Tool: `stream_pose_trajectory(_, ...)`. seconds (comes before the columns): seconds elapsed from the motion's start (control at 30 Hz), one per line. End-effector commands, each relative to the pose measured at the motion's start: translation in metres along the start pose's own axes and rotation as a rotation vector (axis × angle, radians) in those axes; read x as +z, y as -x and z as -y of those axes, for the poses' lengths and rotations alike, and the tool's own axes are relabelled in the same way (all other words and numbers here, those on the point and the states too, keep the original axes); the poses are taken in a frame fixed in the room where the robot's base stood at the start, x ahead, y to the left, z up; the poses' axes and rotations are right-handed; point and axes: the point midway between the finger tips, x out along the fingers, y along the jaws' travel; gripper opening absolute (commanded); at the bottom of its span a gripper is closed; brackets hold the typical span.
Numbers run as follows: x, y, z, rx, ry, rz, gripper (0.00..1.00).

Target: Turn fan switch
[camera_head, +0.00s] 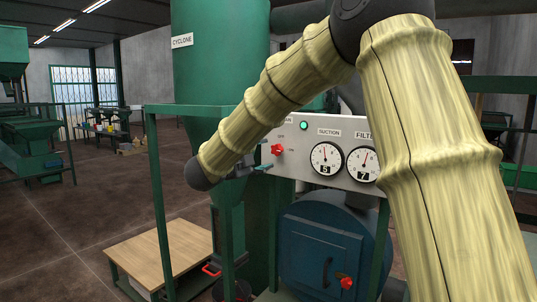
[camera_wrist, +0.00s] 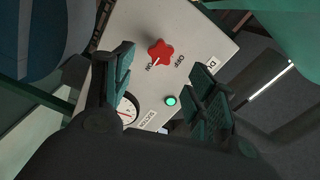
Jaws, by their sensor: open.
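The fan switch is a red lobed knob (camera_head: 278,150) on a grey panel (camera_head: 290,170), beside OFF and ON labels. The knob also shows in the wrist view (camera_wrist: 160,50), where its white mark appears to point toward ON. My gripper (camera_head: 260,168) is just below and left of the knob in the head view, partly hidden by my forearm. In the wrist view my gripper (camera_wrist: 164,78) is open and empty. Its fingers lie to either side of the knob's line, with the knob beyond the fingertips. No contact with it shows.
A lit green lamp (camera_head: 304,126) and two dial gauges (camera_head: 326,158) are on the panel near the knob. A blue round door (camera_head: 320,245) with another red knob (camera_head: 346,283) is below. A green post (camera_head: 161,210) and wooden-topped table (camera_head: 160,250) stand left.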

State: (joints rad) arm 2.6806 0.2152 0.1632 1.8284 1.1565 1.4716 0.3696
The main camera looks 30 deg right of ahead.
Motion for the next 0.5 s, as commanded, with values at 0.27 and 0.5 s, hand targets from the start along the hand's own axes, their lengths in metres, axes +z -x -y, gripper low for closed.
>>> stream_pose_trajectory(0.27,0.000,0.032,0.000,0.000,0.000,0.000,0.57)
stream_pose_trajectory(0.5,0.000,0.038,-0.001,0.000,0.000,-0.001,0.57)
